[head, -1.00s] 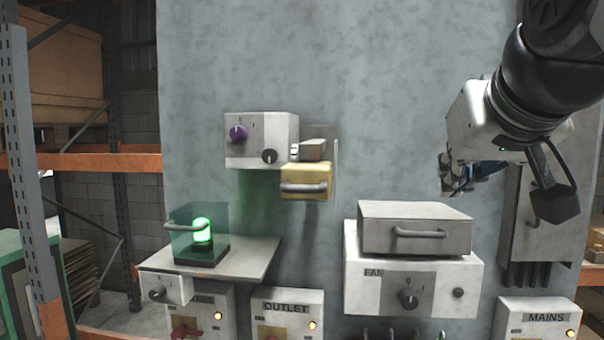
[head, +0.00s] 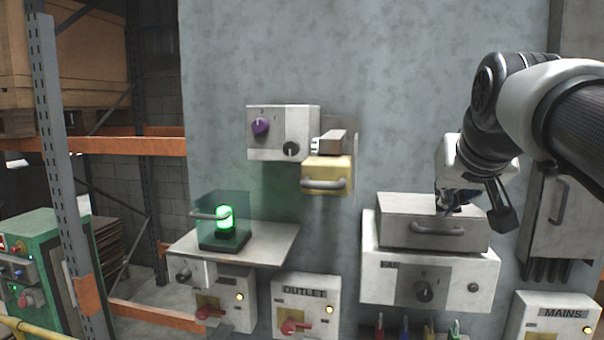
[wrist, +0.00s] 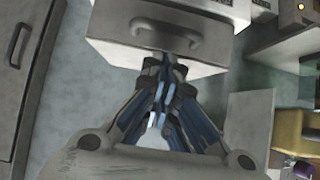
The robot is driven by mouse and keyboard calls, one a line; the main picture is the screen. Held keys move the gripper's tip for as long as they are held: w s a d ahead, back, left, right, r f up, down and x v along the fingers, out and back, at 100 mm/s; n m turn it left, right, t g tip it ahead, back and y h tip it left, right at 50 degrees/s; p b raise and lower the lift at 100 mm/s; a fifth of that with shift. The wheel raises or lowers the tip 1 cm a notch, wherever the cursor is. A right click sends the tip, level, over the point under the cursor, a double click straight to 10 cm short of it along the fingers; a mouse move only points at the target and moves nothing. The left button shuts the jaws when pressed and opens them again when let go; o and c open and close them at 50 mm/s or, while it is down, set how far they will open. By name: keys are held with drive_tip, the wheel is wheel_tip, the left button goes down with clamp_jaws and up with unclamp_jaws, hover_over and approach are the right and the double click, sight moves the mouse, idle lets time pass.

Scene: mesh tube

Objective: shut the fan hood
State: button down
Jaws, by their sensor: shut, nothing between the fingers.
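The fan hood (head: 432,205) is a grey box-shaped cover with a bar handle (head: 438,229) on its front. It stands raised at the top of the white FAN box (head: 385,285), leaving the dial (head: 424,291) and the FAN label uncovered. My gripper (head: 448,207) is shut and empty, over the hood's upper right part in the head view. In the wrist view, the shut fingertips (wrist: 168,62) overlap the hood's edge (wrist: 110,52), close to its handle (wrist: 165,38). I cannot tell whether they touch it.
A green lamp (head: 225,218) stands under a clear cover on a shelf. OUTLET (head: 305,305) and MAINS (head: 550,315) boxes are lower down. A grey cabinet (head: 565,215) is at right.

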sight(444, 223)
drive_tip(key=shift+f, duration=0.9)
drive_tip(key=f+b, duration=0.2)
drive_tip(key=shift+s+a+f+b, duration=0.1)
drive_tip(key=shift+s+f+b, duration=0.1)
drive_tip(key=shift+f+b, duration=0.15)
drive_tip(key=shift+r, duration=0.1)
